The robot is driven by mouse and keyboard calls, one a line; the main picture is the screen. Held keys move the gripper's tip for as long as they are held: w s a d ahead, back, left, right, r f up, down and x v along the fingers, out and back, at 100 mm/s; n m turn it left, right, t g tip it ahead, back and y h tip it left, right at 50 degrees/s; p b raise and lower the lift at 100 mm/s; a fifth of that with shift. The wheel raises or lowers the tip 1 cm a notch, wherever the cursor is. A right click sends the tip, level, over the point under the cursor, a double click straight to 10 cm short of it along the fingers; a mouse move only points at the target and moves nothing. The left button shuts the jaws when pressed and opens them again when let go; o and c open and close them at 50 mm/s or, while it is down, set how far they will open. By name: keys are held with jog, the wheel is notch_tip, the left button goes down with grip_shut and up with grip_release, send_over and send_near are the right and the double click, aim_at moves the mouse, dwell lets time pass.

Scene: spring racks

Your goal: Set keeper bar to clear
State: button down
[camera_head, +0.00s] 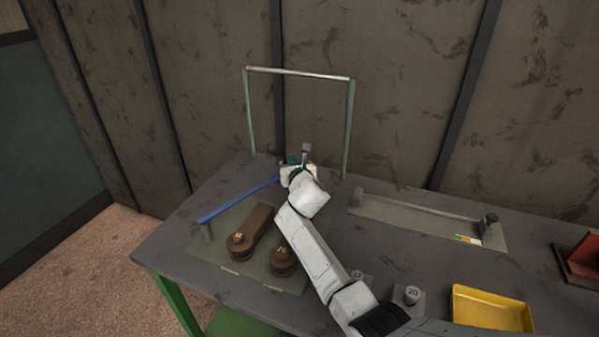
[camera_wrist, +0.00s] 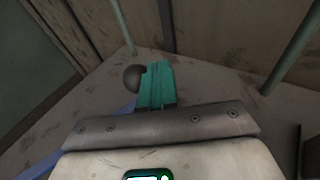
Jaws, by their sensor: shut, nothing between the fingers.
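A long blue bar (camera_head: 238,200), which I take to be the keeper bar, runs from a short post at the plate's left to beside my gripper (camera_head: 293,160). Part of the blue bar (camera_wrist: 112,112) shows left of my gripper (camera_wrist: 158,70) in the wrist view. My gripper's teal fingers are shut and empty. A dark round knob (camera_wrist: 132,77) stands just left of the fingers; I cannot tell whether they touch it. The bar's far end is hidden behind my gripper and wrist in the head view.
A green frame (camera_head: 249,120) stands at the back. To the right are a plate with a rod (camera_head: 420,213), a grey weight (camera_head: 412,294), a yellow tray (camera_head: 457,306) and a red-brown holder (camera_head: 577,262).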

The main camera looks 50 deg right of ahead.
jog(key=w+b, duration=0.6)
jog(key=w, duration=0.3)
jog(key=shift+s, duration=0.1)
dwell(0.3)
